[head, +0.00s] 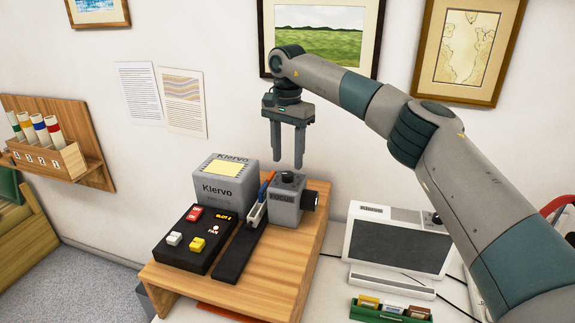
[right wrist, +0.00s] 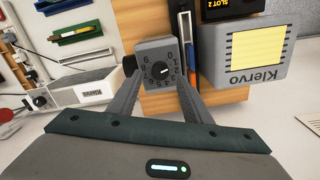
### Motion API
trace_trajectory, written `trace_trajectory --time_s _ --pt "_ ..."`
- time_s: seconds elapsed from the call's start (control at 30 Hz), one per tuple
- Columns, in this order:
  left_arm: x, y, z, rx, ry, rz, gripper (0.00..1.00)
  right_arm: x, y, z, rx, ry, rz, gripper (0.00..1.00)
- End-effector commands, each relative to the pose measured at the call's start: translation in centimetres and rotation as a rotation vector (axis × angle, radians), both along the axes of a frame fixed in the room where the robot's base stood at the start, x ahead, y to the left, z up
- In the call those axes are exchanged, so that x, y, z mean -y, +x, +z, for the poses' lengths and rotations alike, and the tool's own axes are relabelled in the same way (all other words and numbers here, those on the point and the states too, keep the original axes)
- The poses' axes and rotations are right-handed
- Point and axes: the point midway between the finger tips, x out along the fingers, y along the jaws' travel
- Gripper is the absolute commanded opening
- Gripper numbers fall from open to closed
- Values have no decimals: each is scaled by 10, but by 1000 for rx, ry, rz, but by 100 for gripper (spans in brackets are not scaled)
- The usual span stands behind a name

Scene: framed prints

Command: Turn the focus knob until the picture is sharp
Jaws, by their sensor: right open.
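The focus knob (head: 287,178) is a small black dial on top of a grey box marked FOCUS (head: 285,198), which stands on a wooden stand. In the right wrist view the knob (right wrist: 160,71) shows a white pointer mark and a ring of digits around it. My right gripper (head: 288,158) points down just above the knob, open and empty. In the right wrist view its two fingers are on either side of the knob box, apart from the knob. A white Klervo unit with a dark grey screen (head: 397,245) stands to the right; no clear picture shows on it. My left gripper is out of view.
Beside the focus box are a slide holder (head: 245,235), a black panel with coloured buttons (head: 196,240) and a grey Klervo box (head: 226,180). A green tray of slides (head: 388,311) lies in front of the screen. Framed prints hang on the wall behind.

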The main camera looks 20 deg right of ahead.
Motion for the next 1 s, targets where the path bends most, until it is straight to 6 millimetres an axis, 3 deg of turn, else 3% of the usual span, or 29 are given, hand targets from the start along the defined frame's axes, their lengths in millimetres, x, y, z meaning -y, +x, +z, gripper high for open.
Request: trace_trajectory --time_s 0.3,0.7,0.73,0.9,1.0 --pt "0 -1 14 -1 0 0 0 0 0 -38 -1 0 0 45" --pt "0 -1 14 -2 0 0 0 0 0 -44 0 0 0 45" --pt "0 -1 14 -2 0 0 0 0 0 -44 0 0 0 42" --pt "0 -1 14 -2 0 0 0 0 0 -44 0 0 0 4" --pt "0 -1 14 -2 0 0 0 0 0 -44 0 0 0 4"
